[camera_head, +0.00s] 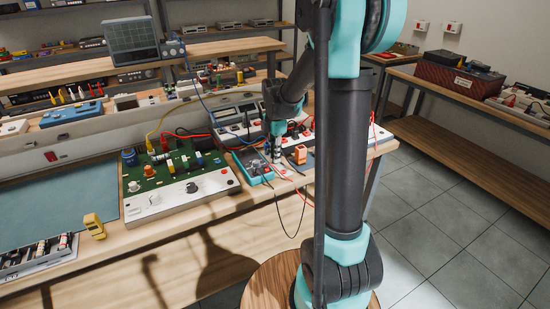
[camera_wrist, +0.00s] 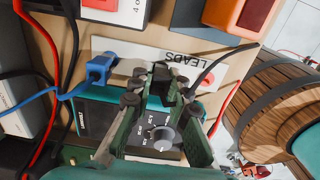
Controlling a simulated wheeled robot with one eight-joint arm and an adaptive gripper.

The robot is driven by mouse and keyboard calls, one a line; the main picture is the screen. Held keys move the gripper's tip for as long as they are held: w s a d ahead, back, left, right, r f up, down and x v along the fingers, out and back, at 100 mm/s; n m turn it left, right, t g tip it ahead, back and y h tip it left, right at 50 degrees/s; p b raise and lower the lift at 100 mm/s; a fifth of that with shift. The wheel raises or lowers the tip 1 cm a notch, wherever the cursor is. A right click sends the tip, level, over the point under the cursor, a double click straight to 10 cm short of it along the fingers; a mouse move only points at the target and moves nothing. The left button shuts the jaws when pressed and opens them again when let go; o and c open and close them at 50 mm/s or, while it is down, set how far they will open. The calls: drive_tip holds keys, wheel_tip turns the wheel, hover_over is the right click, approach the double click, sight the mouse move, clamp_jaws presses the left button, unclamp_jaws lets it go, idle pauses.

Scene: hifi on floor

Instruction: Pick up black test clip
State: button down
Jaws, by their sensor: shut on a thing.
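My gripper (camera_wrist: 158,88) is shut on the black test clip (camera_wrist: 162,80), which shows as a small dark piece between the green fingertips in the wrist view. A black lead (camera_wrist: 212,62) runs from near the fingertips up to the right. The clip lies over or just above a white plate (camera_wrist: 130,50) marked LEADS; I cannot tell whether it touches. In the head view my gripper (camera_head: 275,152) points down at the bench's right end, and the clip cannot be made out there.
A blue clip (camera_wrist: 99,67) lies left of the fingertips. A teal meter (camera_wrist: 95,118) with a dial is below the fingers. An orange block (camera_head: 301,154) stands close on the right. A green circuit board (camera_head: 175,165) is left on the bench. A round wooden top (camera_head: 268,285) stands in front.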

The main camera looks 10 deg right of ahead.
drive_tip(key=shift+r, duration=0.1)
wheel_tip(320, 180, up, 27)
idle(2.2)
idle(0.4)
